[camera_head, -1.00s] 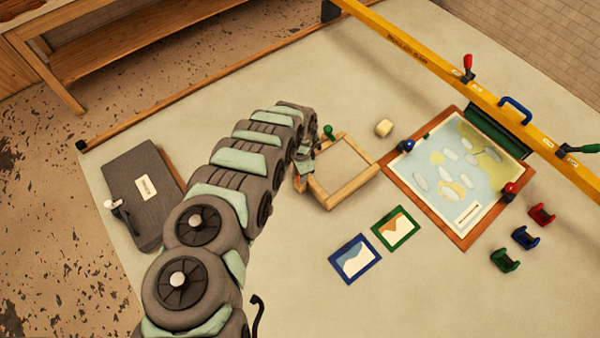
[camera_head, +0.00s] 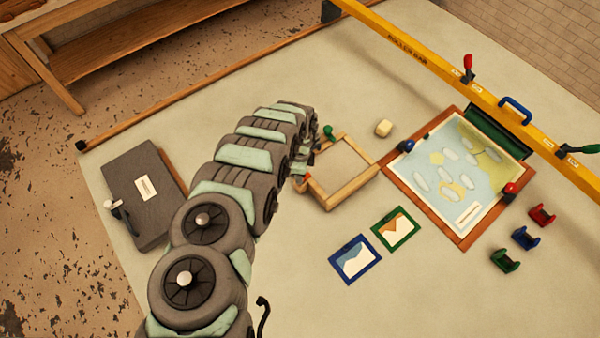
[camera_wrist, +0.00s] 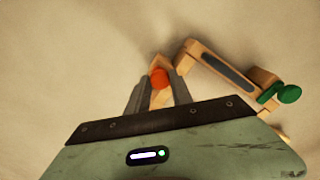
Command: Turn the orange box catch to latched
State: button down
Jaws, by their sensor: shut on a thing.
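The orange catch (camera_wrist: 160,78) shows as a rounded orange knob in the wrist view, on a short light wooden piece. My gripper (camera_wrist: 158,84) has a finger on each side of it and is shut on it. In the head view, my arm hides the catch and most of my gripper, at the left corner of the wooden frame (camera_head: 350,192). A green knob (camera_wrist: 289,93) sits at the end of a wooden bar in the wrist view; it also shows behind the frame in the head view (camera_head: 328,131). The exact angle of the orange catch is unclear.
A cream block (camera_head: 383,128) lies behind the frame. Two small framed pictures lie in front. A dark grey case (camera_head: 140,190) lies at the left.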

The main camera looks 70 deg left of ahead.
dwell(0.3)
jog(key=c, duration=1.1)
grip_release()
jog(key=shift+c, duration=0.2)
jog(key=shift+w+a+r, duration=0.1)
jog(key=shift+r, duration=0.7)
notch_tip(320, 180, up, 9)
jog(key=b, duration=0.1)
